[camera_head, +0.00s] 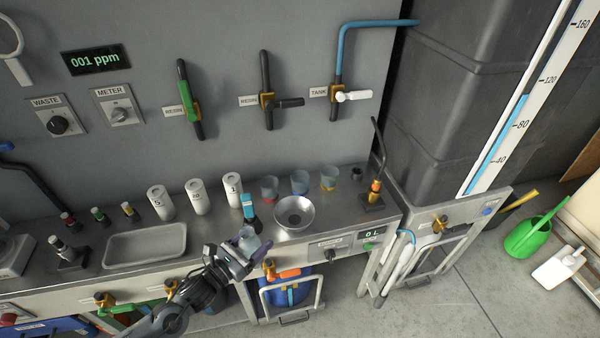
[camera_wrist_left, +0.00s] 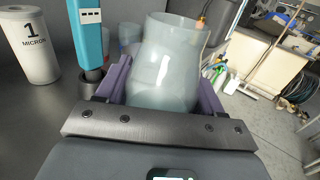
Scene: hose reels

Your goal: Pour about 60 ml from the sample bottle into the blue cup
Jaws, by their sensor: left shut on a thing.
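My left gripper (camera_head: 243,256) is shut on the sample bottle (camera_head: 249,240), a clear, wide-mouthed bottle, in front of the counter edge. In the left wrist view the bottle (camera_wrist_left: 165,65) stands between the purple fingers, mouth up and apparently empty of anything I can make out clearly. Three small translucent cups stand in a row at the back of the counter: a left cup (camera_head: 269,187), a middle cup (camera_head: 299,182) that looks bluish, and a right cup (camera_head: 328,178) with a yellow band. My right gripper is out of view.
A metal funnel bowl (camera_head: 294,213) and a teal handheld meter (camera_head: 250,208) stand between the bottle and the cups. White filter cartridges (camera_head: 197,196) stand to the left, and a shallow tray (camera_head: 145,245) lies further left. A dark spout (camera_head: 378,150) rises at right.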

